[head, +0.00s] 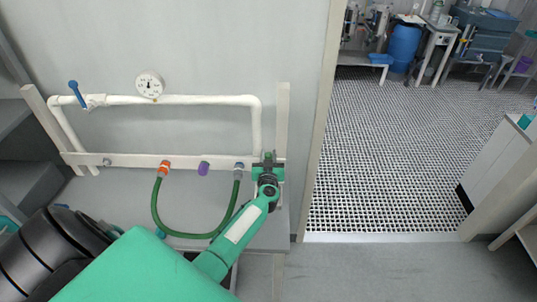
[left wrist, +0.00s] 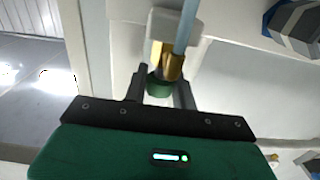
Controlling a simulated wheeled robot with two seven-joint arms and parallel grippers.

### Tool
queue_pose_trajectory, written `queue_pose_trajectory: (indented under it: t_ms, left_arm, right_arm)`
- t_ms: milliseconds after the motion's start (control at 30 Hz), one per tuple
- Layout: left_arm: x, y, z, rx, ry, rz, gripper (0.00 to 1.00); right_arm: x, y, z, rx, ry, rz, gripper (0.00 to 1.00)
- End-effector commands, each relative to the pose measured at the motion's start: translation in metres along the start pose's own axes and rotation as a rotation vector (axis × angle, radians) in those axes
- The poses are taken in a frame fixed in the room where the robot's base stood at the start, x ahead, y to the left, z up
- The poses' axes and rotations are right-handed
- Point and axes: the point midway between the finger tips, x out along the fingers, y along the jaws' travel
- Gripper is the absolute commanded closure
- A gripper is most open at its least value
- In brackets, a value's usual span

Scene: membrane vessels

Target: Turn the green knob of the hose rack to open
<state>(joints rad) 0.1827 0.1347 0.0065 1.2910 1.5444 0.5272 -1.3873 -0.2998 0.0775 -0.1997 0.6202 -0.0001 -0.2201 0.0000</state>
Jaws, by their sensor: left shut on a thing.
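The hose rack (head: 130,161) stands against the wall, with a white frame and a white pipe. Its green knob (head: 269,155) is at the right end of the lower bar, largely hidden by my gripper in the head view. My left gripper (head: 267,166) reaches it from the front and is shut on it. In the left wrist view the green knob (left wrist: 159,86) sits between the two dark fingers, below a brass fitting (left wrist: 166,62) on a white block. I cannot tell how far the knob is turned. My right gripper is not in view.
A green hose (head: 190,235) hangs in a loop from an orange connector (head: 164,167) to a grey one (head: 239,167), left of my gripper. A purple connector (head: 203,168), a gauge (head: 149,85) and a blue lever (head: 76,93) are on the rack. An open doorway lies to the right.

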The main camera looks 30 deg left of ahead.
Motion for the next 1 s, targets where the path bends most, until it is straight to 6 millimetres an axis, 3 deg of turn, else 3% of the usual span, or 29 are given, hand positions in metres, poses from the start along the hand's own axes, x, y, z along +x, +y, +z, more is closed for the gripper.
queue_pose_trajectory:
  t_ms: [467, 1000]
  left_arm:
    - [0.001, 0.004, 0.002, -0.007, -0.001, -0.453, 0.96]
    - [0.002, 0.002, 0.005, -0.005, 0.003, -0.919, 0.96]
  right_arm:
    - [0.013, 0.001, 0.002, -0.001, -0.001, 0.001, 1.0]
    - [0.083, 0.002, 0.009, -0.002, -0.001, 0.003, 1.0]
